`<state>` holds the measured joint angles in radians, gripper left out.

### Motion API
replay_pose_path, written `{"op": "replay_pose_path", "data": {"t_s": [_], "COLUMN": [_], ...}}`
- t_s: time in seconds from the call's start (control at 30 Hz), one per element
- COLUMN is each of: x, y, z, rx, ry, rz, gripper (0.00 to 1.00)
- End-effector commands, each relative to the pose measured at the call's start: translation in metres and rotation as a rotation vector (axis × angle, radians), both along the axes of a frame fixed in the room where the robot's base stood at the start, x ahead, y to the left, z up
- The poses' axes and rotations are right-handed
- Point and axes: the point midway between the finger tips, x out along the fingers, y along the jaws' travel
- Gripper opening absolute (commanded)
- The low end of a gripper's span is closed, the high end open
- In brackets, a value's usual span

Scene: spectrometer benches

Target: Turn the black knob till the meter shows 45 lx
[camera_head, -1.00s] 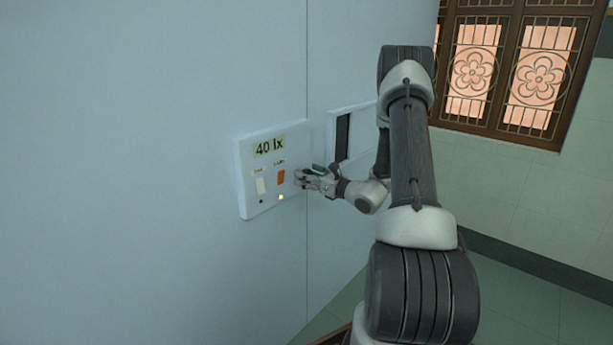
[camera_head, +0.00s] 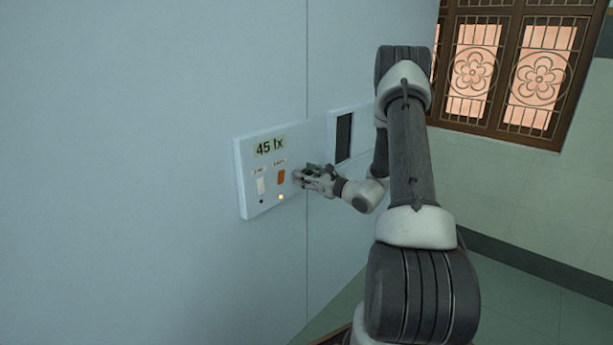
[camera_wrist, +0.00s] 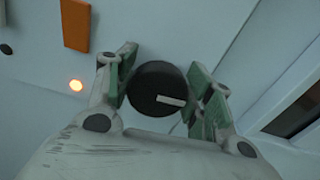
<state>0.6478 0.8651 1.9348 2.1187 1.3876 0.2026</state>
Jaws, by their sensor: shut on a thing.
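The black knob (camera_wrist: 155,87) sits between my gripper's two green-padded fingers in the wrist view, with its pale pointer line aimed to the right and slightly down. My gripper (camera_head: 303,178) is shut on the knob at the right side of the white panel (camera_head: 246,190); it also shows in the wrist view (camera_wrist: 160,92). In the head view the knob is hidden by the fingers. The meter (camera_head: 269,147) at the panel's top reads 45 lx.
A small lamp (camera_head: 281,197) glows below the orange one. A framed dark opening (camera_head: 343,137) is in the wall to the right. A latticed window (camera_head: 510,70) is farther right.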

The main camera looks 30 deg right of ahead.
Motion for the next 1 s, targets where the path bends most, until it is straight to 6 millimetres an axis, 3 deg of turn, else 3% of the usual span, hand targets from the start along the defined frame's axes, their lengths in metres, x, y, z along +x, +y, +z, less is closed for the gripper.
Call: {"op": "replay_pose_path", "data": {"t_s": [0.23, 0.27, 0.37, 0.77, 1.0], "x": [0.0, 0.0, 0.0, -0.005, -0.048], "y": [0.0, 0.0, 0.0, -0.003, -0.019], "z": [0.0, 0.0, 0.0, 0.0, -0.001], "rx": [-0.004, -0.004, -0.003, -0.003, -0.001], "ry": [-0.001, -0.001, -0.001, -0.001, 0.001], "rz": [0.0, 0.0, 0.0, -0.001, -0.005], "gripper": [0.28, 0.56, 0.72, 0.72, 0.72]}}
